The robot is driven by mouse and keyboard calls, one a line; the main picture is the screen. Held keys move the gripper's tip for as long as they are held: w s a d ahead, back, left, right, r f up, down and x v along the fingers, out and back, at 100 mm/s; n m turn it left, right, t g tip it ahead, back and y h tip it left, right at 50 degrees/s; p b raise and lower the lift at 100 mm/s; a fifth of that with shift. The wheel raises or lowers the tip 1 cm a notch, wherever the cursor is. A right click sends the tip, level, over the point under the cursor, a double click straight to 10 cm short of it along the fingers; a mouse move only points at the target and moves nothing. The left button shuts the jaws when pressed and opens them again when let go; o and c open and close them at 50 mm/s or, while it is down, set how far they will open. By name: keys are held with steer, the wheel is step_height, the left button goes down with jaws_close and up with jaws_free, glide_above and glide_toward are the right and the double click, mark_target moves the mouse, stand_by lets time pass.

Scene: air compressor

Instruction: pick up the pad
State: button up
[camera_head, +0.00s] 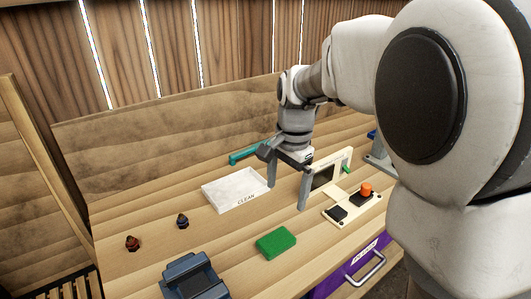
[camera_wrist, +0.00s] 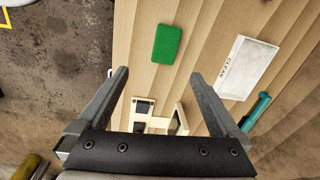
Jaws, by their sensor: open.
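The pad looks to be the green rectangular block (camera_head: 276,242), lying flat on the wooden table near its front edge. It also shows in the wrist view (camera_wrist: 167,43), beyond and between my fingertips. My gripper (camera_head: 287,193) is open and empty, its fingers pointing down above the table behind the pad, between the white tray and a cream fixture. In the wrist view, nothing is between the fingers of my gripper (camera_wrist: 159,76) except table and fixture seen below. The pad is apart from the fingers and unobstructed.
The white tray (camera_head: 225,203) marked CLEAN is left of my gripper, with a teal tool (camera_head: 243,156) behind it. The cream fixture (camera_head: 340,212) has an orange knob. A blue-grey holder (camera_head: 190,280) and two small dark pieces (camera_head: 132,243) (camera_head: 182,220) are left. A purple drawer (camera_head: 340,279) is in front.

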step_height(320, 180, down, 2)
steer(key=w+a+m, duration=0.1)
steer(key=w+a, duration=0.1)
glide_above(276, 239)
steer(key=shift+g+h, duration=0.3)
steer(key=f, duration=0.6)
steer(key=f+b, duration=0.1)
steer(key=f, duration=0.5)
steer(key=shift+s+a+f, duration=0.15)
steer(key=shift+s+f, duration=0.05)
steer(key=shift+f, duration=0.15)
step_height(276, 239, down, 5)
steer(key=shift+w+f, duration=0.1)
steer(key=shift+w, duration=0.05)
steer(key=c, duration=1.2)
